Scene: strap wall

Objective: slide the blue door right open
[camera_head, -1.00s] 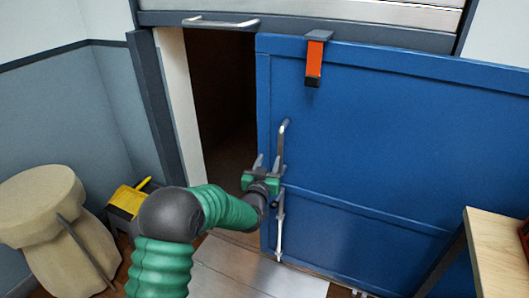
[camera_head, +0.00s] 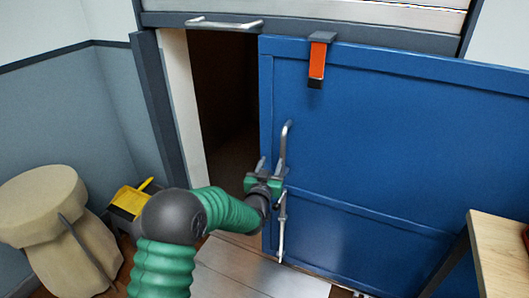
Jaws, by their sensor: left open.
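The blue door (camera_head: 370,140) stands partly open, with a dark gap (camera_head: 222,100) between its left edge and the left door post. A vertical metal bar handle (camera_head: 284,145) is on the door near its left edge. My left gripper (camera_head: 268,172) is open at the lower part of this handle, with its fingers pointing at the door. One finger shows left of the handle. I cannot tell whether the fingers touch the bar. My right gripper is not in view.
An orange strap (camera_head: 317,62) hangs over the door's top. A sack-like beige stool (camera_head: 50,215) and a yellow-topped box (camera_head: 130,200) stand at left. A wooden table (camera_head: 495,250) is at lower right, in front of the door.

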